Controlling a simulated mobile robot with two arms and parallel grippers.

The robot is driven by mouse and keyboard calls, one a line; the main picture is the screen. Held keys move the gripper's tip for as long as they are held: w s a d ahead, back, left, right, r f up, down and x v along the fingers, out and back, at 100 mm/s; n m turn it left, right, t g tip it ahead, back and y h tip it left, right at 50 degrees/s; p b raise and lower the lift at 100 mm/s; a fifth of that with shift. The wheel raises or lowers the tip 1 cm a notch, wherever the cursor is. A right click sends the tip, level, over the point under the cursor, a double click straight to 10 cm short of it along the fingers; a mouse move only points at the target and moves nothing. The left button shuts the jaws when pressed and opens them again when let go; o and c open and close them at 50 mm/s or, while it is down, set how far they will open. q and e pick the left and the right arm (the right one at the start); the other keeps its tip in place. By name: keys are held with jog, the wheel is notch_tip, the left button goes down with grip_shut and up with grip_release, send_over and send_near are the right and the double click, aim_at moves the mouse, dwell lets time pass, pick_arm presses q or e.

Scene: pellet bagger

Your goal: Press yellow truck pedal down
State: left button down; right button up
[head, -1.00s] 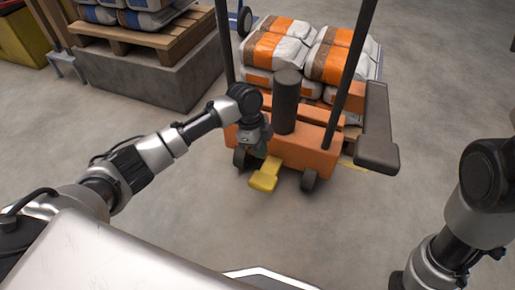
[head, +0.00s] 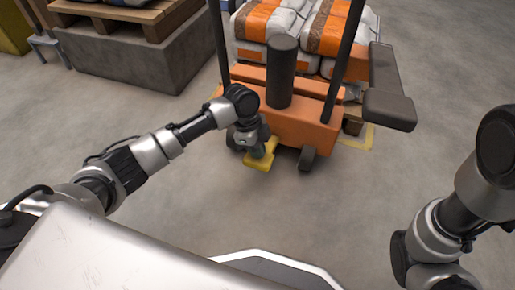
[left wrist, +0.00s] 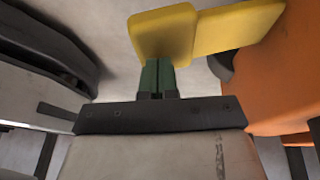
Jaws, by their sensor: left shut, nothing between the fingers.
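The yellow pedal (head: 262,161) sticks out low at the front of the orange truck (head: 292,126), between its small wheels. My left gripper (head: 257,149) hangs down over the pedal and hides part of it. In the left wrist view the gripper's green fingers (left wrist: 158,66) are shut and empty. Their tips meet the edge of the yellow pedal (left wrist: 165,36) in the picture; I cannot tell whether they press on it. The truck's orange side (left wrist: 277,80) is close on the right there. My right arm shows at the right of the head view, but its gripper does not.
The truck carries white and orange bags (head: 268,22) behind its dark uprights. A dark arm-like panel (head: 388,107) juts out at its right. A concrete block (head: 130,56) with a wooden pallet stands at the back left. The floor (head: 365,195) in front is clear.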

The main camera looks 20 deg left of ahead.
aim_at(255, 161)
pick_arm(q)
jog(key=shift+s+f+t+p, duration=0.25)
jog(key=shift+s+t+p, duration=0.1)
jog(key=shift+p, duration=0.4)
jog(key=f+t+p, duration=0.1)
jog(key=s+f+p, duration=0.1)
jog(key=shift+s+f+t+p, duration=0.1)
jog(key=shift+f+t+p, duration=0.05)
jog(key=shift+t+p, duration=0.2)
notch_tip(255, 161, down, 6)
jog(key=t+p, duration=0.1)
jog(key=t, duration=0.2)
jog(key=shift+s+f+m, duration=0.25)
jog(key=shift+s+m, duration=0.1)
jog(key=shift+m, duration=0.05)
jog(key=shift+a, duration=0.1)
